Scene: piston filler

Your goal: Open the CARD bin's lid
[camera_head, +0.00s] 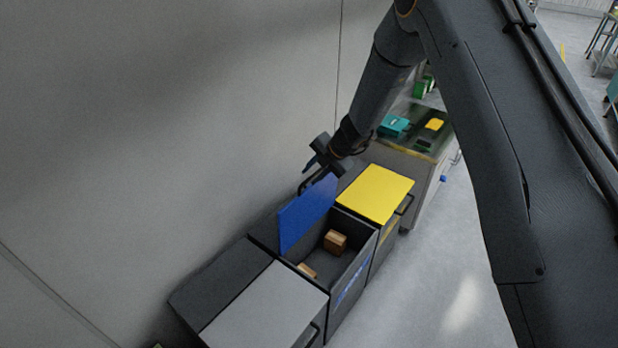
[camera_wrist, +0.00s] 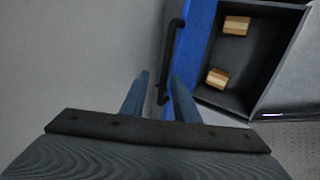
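The blue lid (camera_head: 308,212) of the middle bin (camera_head: 357,272) stands raised, roughly upright, at the bin's back edge, and the bin is open. The blue lettering on its front is too small to read surely. The lid also shows edge-on in the wrist view (camera_wrist: 200,38), with its black bar handle (camera_wrist: 174,50) on the outer side. My gripper (camera_wrist: 158,88) is open, its two fingers apart on either side of the handle's near end. In the head view my gripper (camera_head: 312,164) is at the lid's upper edge; contact is unclear.
Small brown boxes (camera_head: 335,241) lie inside the bin. A bin with a yellow lid (camera_head: 376,193) and one with a grey lid (camera_head: 265,306) stand on either side, both shut. A wall is close behind the bins. The floor in front is clear.

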